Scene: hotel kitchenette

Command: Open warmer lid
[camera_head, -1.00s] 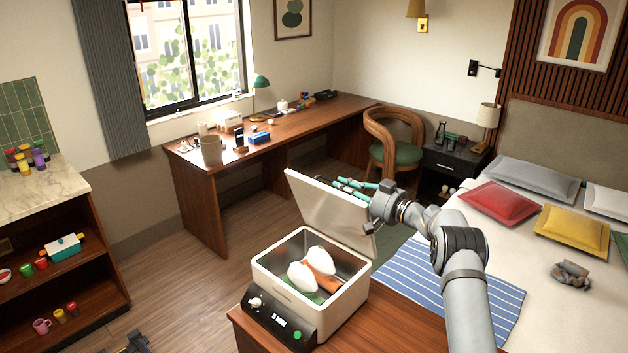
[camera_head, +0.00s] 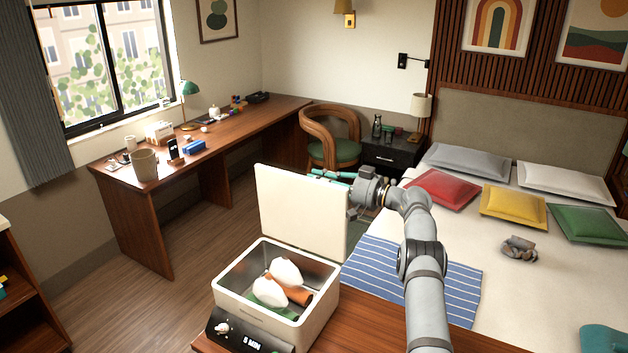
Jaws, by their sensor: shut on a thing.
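The warmer (camera_head: 234,302) is a cream box with a dark front panel on the wooden surface at the lower middle. Its lid (camera_head: 298,212) stands up nearly vertical at the back edge, so the metal inside is open to view. White rounded items (camera_head: 286,272) and a brown-orange item (camera_head: 291,290) lie inside with something green. My gripper (camera_head: 330,176), with teal fingers, is at the upper right edge of the lid. It is shut on the lid; the exact contact is partly hidden.
A bed (camera_head: 540,280) with several pillows lies to the right. A blue striped cloth (camera_head: 425,277) covers its near edge beside the warmer. A desk (camera_head: 245,128) and a curved wooden chair (camera_head: 331,140) stand behind. Open floor (camera_head: 150,300) lies left of the warmer.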

